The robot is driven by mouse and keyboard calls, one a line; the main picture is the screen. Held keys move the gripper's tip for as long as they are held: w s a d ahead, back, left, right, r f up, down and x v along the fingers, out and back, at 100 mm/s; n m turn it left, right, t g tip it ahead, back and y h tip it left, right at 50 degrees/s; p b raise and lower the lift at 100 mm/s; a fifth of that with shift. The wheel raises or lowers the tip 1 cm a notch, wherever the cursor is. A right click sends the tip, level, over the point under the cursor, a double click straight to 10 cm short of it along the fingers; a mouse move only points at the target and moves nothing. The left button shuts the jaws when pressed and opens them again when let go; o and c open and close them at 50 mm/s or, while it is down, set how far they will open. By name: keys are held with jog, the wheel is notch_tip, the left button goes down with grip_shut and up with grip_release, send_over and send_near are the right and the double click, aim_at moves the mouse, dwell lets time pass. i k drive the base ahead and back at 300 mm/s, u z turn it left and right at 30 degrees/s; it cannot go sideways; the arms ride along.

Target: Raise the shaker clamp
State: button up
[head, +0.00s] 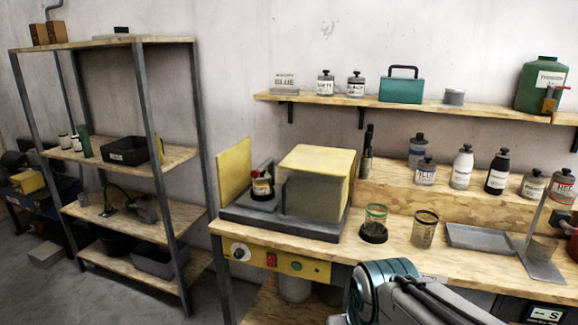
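The shaker appears to be the yellow box (318,162) on a dark grey base (285,228) at the bench's left end. A yellow panel (234,172) stands upright at its left. Between panel and box, a small container (262,185) with a red and white label sits on the base. I cannot clearly make out the clamp or its height; the box may hide part of it. My arm shows at the bottom, right of centre, in front of the bench. My gripper's fingers do not show.
A yellow control strip (275,262) with a dial and switches runs along the bench front. Jars (424,230), a grey tray (480,237) and bottles (462,167) stand to the right. A loaded shelf rack (150,160) stands left, with open floor before it.

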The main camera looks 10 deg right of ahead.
aim_at(254, 173)
jog(key=z, duration=0.1)
jog(key=i, duration=0.65)
jog(key=u, duration=0.75)
jog(key=i, duration=0.65)
jog(key=u, duration=0.75)
